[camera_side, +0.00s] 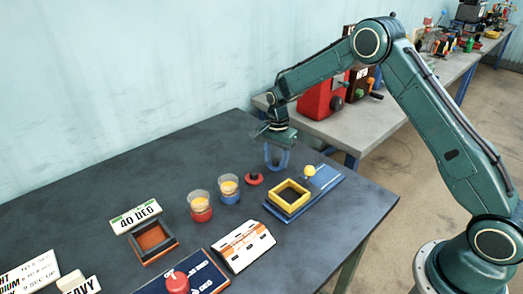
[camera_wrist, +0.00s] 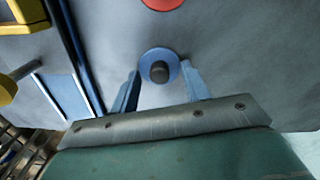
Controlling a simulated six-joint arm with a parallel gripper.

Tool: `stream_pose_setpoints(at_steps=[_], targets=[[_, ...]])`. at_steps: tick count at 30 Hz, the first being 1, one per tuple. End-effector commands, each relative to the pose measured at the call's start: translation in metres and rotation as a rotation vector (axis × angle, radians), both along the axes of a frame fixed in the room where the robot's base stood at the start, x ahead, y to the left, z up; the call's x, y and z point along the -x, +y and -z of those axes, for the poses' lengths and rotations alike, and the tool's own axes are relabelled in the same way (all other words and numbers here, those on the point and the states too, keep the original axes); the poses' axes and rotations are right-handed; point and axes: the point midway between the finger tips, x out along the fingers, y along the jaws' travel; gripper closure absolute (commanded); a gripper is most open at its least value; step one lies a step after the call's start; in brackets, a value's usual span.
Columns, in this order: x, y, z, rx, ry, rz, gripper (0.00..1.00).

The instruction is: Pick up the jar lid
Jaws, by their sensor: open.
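A blue jar lid (camera_wrist: 147,60) with a dark round knob lies on the dark table in the wrist view. My gripper (camera_wrist: 160,71) is open, with its two blue fingers on either side of the lid in that view. A red lid (camera_side: 253,180) with a black knob lies just left of the gripper. Its edge also shows at the top of the wrist view (camera_wrist: 163,3).
Two glass jars, one with a red base (camera_side: 201,214) and one blue (camera_side: 229,197), stand to the left. A blue board (camera_side: 322,187) with a yellow square frame (camera_side: 288,207) and yellow knob (camera_side: 309,170) lies to the right. The table behind the jars is clear.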

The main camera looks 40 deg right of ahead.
Motion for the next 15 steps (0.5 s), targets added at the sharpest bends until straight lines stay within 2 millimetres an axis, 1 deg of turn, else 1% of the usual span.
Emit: stream_pose_setpoints(at_steps=[2,3,5,6,9,15], targets=[[0.0000,0.0000,-0.0002,0.000,0.000,0.000,0.53],[0.0000,0.0000,-0.0002,0.000,0.000,0.000,0.61],[0.0000,0.0000,-0.0003,0.000,0.000,0.000,0.73],[0.0000,0.0000,-0.0003,0.000,0.000,0.000,0.81],[0.0000,0.0000,-0.0003,0.000,0.000,0.000,1.00],[-0.0001,0.0000,-0.0004,0.000,0.000,0.000,1.00]])
